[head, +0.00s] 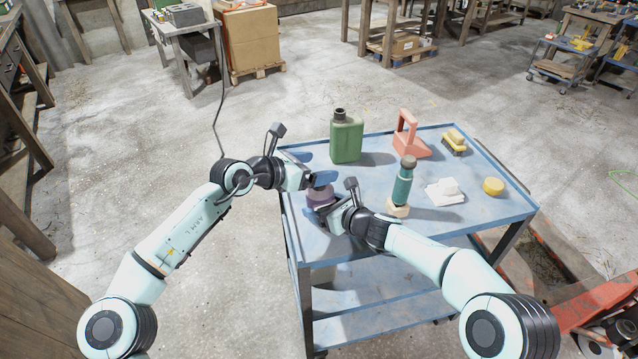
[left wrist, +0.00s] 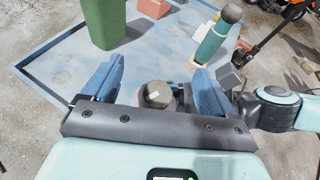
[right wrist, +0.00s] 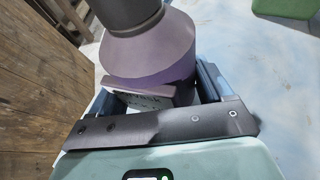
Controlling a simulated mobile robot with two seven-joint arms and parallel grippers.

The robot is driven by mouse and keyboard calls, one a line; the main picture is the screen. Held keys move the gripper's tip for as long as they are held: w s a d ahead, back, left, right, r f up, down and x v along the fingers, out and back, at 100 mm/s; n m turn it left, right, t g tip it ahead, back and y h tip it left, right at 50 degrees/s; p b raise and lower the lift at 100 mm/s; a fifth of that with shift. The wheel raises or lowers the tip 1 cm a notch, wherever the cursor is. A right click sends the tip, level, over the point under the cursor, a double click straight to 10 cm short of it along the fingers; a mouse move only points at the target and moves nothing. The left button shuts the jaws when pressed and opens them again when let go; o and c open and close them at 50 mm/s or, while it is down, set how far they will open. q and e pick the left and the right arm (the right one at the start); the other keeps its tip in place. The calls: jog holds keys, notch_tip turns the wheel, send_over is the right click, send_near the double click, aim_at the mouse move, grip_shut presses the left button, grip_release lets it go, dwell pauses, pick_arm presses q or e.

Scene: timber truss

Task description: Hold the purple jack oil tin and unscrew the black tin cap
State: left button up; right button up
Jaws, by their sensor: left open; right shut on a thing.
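The purple jack oil tin (head: 320,196) stands near the left front corner of the blue cart top (head: 460,216). My right gripper (right wrist: 140,85) is shut on the tin (right wrist: 165,52) low on its body, beside a pale label with dark lettering. The black tin cap (right wrist: 126,14) sits on top of the tin and is cut off by the upper edge of the right wrist view. My left gripper (head: 318,180) is open above the tin. In the left wrist view the cap (left wrist: 157,94) shows between the spread blue fingers, apart from both. The left gripper's palm hides part of the tin there.
A green canister (head: 346,140) stands behind the tin. A teal bottle (head: 403,184) on a wooden block stands to the right, near my right forearm.

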pick_arm(q)
jog(key=shift+m+g, duration=0.3)
jog(key=shift+m, duration=0.1)
jog(key=shift+d+f, duration=0.15)
jog(key=shift+f, duration=1.55)
grip_shut()
jog(key=n+t+y, duration=0.2)
jog(key=n, duration=0.1)
jog(key=shift+s+d+n+t, duration=0.1)
jog(key=shift+d+n+t, duration=0.1)
jog(key=shift+n+t, duration=0.15)
jog(key=shift+a+n+t+y, duration=0.1)
jog(key=shift+n+t+y, duration=0.15)
jog(key=shift+y, duration=0.25)
